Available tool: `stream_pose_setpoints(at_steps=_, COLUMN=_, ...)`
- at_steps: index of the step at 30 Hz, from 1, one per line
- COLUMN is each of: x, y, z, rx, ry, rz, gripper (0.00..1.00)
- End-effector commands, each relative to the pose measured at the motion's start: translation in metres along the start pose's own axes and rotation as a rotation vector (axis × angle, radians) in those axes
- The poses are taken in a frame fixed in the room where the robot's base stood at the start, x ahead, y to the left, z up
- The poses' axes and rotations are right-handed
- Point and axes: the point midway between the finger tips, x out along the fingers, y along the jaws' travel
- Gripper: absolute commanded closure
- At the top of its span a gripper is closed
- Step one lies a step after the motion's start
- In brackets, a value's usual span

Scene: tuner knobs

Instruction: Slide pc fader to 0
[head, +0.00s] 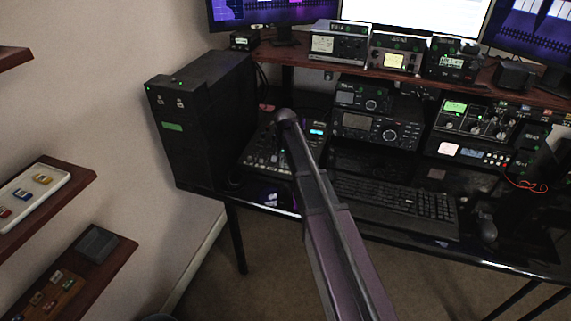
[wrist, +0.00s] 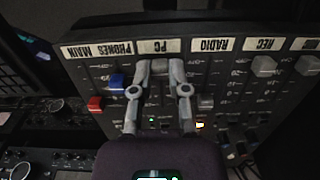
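The mixer panel (wrist: 110,75) fills the wrist view, its labels upside down. The PC label (wrist: 153,47) is at the panel edge above my gripper (wrist: 160,68). The fingertips flank a grey cap, the pc fader (wrist: 160,66), with little or no gap on either side. The cap sits near the label end of its slot; its scale marks are mostly hidden by the fingers. In the head view the mixer (head: 262,152) lies on the desk beside the black tower, partly behind my arm, and my gripper cannot be made out.
In the wrist view, a blue cap (wrist: 116,81) and a red cap (wrist: 95,104) are left of my gripper. A grey radio fader cap (wrist: 205,102) is close right. In the head view, a black tower (head: 205,120) stands left and a keyboard (head: 395,197) lies right.

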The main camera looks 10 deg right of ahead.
Motion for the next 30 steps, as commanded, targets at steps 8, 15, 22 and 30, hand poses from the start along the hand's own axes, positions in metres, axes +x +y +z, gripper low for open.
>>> stream_pose_setpoints(at_steps=8, x=-0.003, y=-0.001, z=-0.027, rx=0.002, ry=0.000, rz=0.001, gripper=1.00)
stream_pose_setpoints(at_steps=15, x=-0.005, y=0.000, z=-0.046, rx=0.000, ry=-0.001, rz=0.001, gripper=1.00)
stream_pose_setpoints(at_steps=22, x=-0.004, y=0.000, z=-0.045, rx=-0.001, ry=-0.001, rz=0.000, gripper=1.00)
stream_pose_setpoints(at_steps=30, x=-0.004, y=0.000, z=-0.045, rx=0.000, ry=0.000, rz=0.000, gripper=0.64)
